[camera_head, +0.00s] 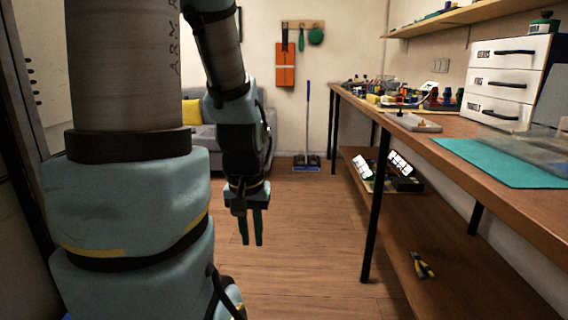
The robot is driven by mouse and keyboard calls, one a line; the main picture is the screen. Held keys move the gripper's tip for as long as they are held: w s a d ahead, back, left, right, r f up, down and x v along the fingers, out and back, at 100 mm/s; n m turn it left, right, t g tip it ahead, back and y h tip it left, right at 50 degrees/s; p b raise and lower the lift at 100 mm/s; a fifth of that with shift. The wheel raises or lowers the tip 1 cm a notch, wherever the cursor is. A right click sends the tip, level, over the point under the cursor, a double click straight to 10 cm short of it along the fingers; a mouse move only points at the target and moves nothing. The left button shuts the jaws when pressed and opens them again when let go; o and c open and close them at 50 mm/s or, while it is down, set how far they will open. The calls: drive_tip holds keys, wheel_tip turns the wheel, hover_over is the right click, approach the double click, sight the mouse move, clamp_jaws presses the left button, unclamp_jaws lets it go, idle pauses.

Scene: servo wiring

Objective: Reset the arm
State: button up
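My gripper (251,228) hangs at the end of my arm, left of the picture's middle. Its two green fingers point straight down over the wooden floor. The fingers are a little apart with a narrow gap between them, and I see nothing held there. My arm's upper links fill the left of the view, and the forearm bends down to the gripper. The gripper is clear of the workbench (457,125) to its right.
A teal mat (490,161), white drawers (508,80) and clutter sit on the workbench. Pliers (421,265) lie on its lower shelf (440,235). A broom (307,125), a sofa (208,127) and a wall rack stand at the back. The floor between is clear.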

wheel_tip(320, 180, up, 23)
drive_tip(key=p, duration=2.2)
drive_tip(key=shift+f+p, duration=0.15)
drive_tip(key=shift+p, duration=0.2)
